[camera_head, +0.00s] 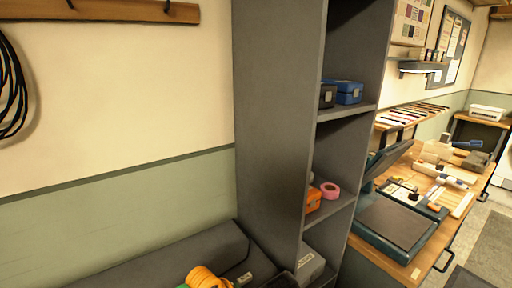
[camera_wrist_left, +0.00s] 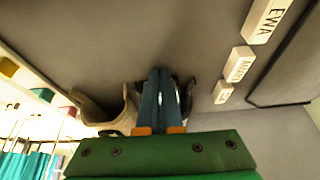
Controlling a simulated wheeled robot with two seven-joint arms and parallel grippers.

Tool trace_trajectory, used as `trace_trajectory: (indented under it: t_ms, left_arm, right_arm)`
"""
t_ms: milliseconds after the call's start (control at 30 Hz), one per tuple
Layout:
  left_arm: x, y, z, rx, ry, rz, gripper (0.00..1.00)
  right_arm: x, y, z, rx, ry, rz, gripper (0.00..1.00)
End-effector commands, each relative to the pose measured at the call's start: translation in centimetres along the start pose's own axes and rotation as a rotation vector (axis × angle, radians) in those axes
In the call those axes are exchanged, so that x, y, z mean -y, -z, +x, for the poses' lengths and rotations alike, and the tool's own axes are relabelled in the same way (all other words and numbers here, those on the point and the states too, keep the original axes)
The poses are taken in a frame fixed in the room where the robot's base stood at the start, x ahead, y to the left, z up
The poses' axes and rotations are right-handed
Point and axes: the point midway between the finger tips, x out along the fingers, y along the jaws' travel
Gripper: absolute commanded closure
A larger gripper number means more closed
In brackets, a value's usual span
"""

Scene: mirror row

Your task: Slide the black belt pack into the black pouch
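My left gripper (camera_wrist_left: 160,75) shows in the left wrist view, with a green body, orange finger bases and two blue-grey fingers. The fingers lie close together, and I see nothing clearly held between them. Just behind and beside the fingers is a small dark shape (camera_wrist_left: 189,90) against the grey surface. I cannot tell whether it is the belt pack or the pouch, or whether the fingers touch it. Neither the black belt pack nor the black pouch can be made out for certain in the head view. My right gripper is not in view.
In the wrist view, white name tags (camera_wrist_left: 264,20) line the grey surface, and a beige curved object (camera_wrist_left: 100,110) is left of the fingers. The head view shows a tall grey shelf (camera_head: 272,120), a grey bench (camera_head: 170,262), blue boxes (camera_head: 349,91), pink tape (camera_head: 330,190) and a cluttered workbench (camera_head: 425,262).

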Motion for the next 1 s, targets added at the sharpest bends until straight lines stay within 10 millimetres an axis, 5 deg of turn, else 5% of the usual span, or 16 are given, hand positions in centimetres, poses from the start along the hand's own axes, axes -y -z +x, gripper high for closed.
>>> trace_trajectory:
  t_ms: [1000]
  left_arm:
    - [-0.1, 2.6, 1.5, -0.005, -0.001, 0.001, 1.0]
  right_arm:
    - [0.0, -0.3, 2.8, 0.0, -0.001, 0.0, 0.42]
